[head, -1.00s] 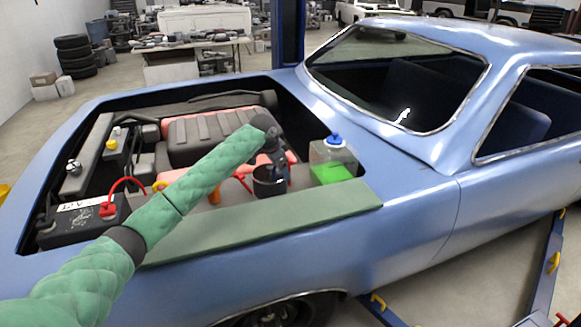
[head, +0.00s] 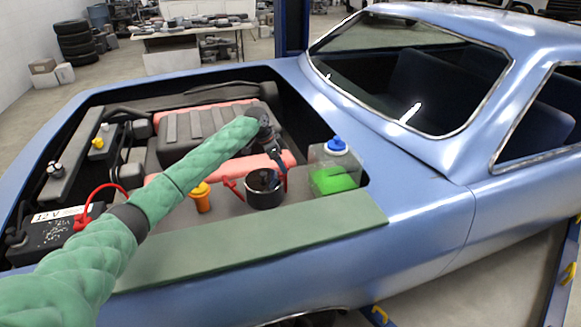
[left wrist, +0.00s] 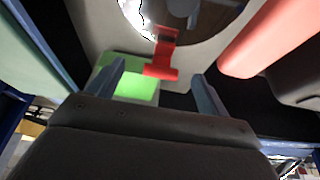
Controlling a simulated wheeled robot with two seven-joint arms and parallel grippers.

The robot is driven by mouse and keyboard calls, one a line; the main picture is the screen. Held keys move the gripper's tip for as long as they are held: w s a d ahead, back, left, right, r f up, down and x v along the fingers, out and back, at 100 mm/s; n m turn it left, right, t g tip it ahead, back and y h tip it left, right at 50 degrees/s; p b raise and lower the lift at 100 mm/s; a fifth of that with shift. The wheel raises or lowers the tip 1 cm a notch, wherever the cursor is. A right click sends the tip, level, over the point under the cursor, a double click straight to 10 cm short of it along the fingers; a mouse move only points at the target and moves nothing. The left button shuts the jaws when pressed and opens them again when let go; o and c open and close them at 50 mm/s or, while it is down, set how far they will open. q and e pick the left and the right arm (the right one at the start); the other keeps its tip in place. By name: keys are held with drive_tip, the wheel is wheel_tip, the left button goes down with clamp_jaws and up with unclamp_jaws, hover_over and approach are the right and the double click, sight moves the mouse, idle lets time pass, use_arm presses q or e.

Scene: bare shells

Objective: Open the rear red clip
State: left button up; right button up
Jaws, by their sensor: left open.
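A dark round canister (head: 264,193) with a shiny lid stands in the engine bay; the lid also shows in the left wrist view (left wrist: 200,18). One red clip (head: 233,186) sticks out on its left side in the head view. Another red clip (left wrist: 163,58) hangs at the lid's edge in the left wrist view. My left gripper (head: 278,163) is over the canister's far right side. In the left wrist view its two fingers (left wrist: 160,76) are apart, with that red clip between and just beyond them. I cannot tell whether they touch it. My right gripper is out of view.
A clear tank of green fluid (head: 334,170) with a blue cap stands right of the canister. An orange cap (head: 201,197) is to its left, a red-and-grey engine cover (head: 205,125) behind. The green fender mat (head: 260,240) lies along the near edge.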

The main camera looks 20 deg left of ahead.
use_arm(q)
drive_tip(key=shift+w+f, duration=0.15)
drive_tip(key=shift+w, duration=0.2)
drive_tip(key=shift+w+d+f, duration=0.1)
drive_tip(key=shift+d+f+p, duration=0.15)
drive_tip(key=shift+f+p, duration=0.05)
drive_tip(key=shift+p, duration=0.1)
drive_tip(key=p+x, duration=0.1)
drive_tip(key=x, duration=0.3)
drive_tip(key=shift+w+d+f+p, duration=0.1)
drive_tip(key=shift+d+f+p, duration=0.05)
drive_tip(key=shift+f+p, duration=0.2)
drive_tip(key=shift+x, duration=0.85)
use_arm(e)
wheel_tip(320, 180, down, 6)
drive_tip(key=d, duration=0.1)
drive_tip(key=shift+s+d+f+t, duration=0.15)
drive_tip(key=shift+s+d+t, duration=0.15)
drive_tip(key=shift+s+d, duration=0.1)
use_arm(q)
drive_tip(key=shift+f, duration=0.1)
drive_tip(key=shift+c, duration=0.5)
